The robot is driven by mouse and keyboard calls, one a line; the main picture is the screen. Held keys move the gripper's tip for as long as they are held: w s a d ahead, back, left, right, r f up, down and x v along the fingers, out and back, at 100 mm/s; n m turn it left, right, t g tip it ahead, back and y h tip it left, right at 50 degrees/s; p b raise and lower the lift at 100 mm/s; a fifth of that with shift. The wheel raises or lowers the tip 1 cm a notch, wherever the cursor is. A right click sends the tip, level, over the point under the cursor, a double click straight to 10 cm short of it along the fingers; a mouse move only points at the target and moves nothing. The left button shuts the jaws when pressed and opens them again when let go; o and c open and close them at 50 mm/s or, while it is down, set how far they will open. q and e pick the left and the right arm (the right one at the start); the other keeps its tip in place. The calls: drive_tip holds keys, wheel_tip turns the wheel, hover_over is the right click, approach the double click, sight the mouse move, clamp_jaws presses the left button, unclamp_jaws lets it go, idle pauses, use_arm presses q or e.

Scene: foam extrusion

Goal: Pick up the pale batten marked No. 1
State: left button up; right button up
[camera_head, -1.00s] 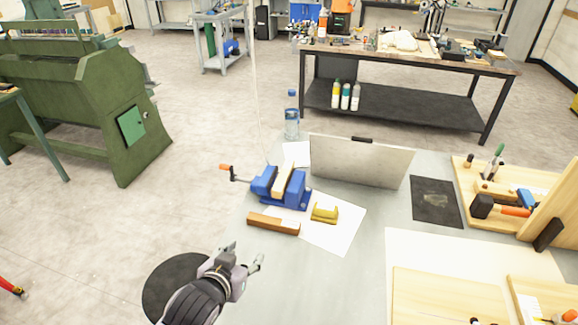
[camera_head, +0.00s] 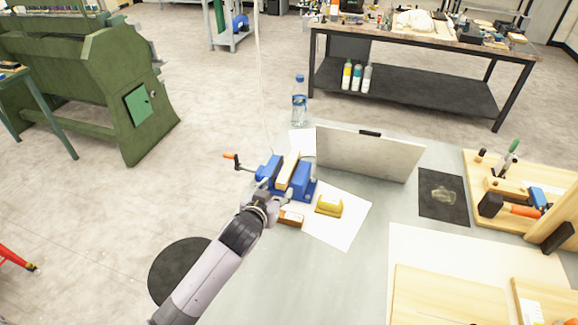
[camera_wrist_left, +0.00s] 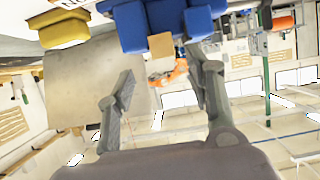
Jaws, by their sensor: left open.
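A pale batten (camera_head: 288,167) stands in the jaws of the blue vise (camera_head: 302,182) on the grey table. No marking on it can be read. In the left wrist view, the batten's pale end (camera_wrist_left: 161,45) shows between the blue vise jaws (camera_wrist_left: 165,18). My left gripper (camera_head: 268,193) is just in front of the vise, with its fingers partly hidden in the head view. In the left wrist view, its two fingers (camera_wrist_left: 164,85) are spread apart with nothing between them, and the batten end lies beyond the tips. My right gripper is not in view.
A brown batten (camera_head: 291,218) lies on the table, partly hidden by my left arm. A yellow block (camera_head: 329,206) sits on white paper (camera_head: 345,229). A grey panel (camera_head: 368,153) and bottle (camera_head: 299,103) stand behind.

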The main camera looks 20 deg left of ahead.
sight(281, 182)
use_arm(q)
drive_tip(key=shift+w, duration=0.2)
drive_tip(key=shift+w+a+f+p, duration=0.1)
drive_tip(key=shift+w+p, duration=0.3)
drive_tip(key=shift+w, duration=0.1)
drive_tip(key=p+x, duration=0.1)
drive_tip(key=x, duration=0.2)
drive_tip(key=shift+w+a+f, duration=0.1)
drive_tip(key=shift+a, duration=0.05)
drive_tip(key=shift+w+f, duration=0.25)
drive_tip(key=shift+w, duration=0.15)
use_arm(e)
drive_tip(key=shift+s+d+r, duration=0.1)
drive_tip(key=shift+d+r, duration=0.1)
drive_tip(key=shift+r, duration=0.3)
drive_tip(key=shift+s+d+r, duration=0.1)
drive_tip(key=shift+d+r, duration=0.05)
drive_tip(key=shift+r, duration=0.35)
use_arm(q)
clamp_jaws()
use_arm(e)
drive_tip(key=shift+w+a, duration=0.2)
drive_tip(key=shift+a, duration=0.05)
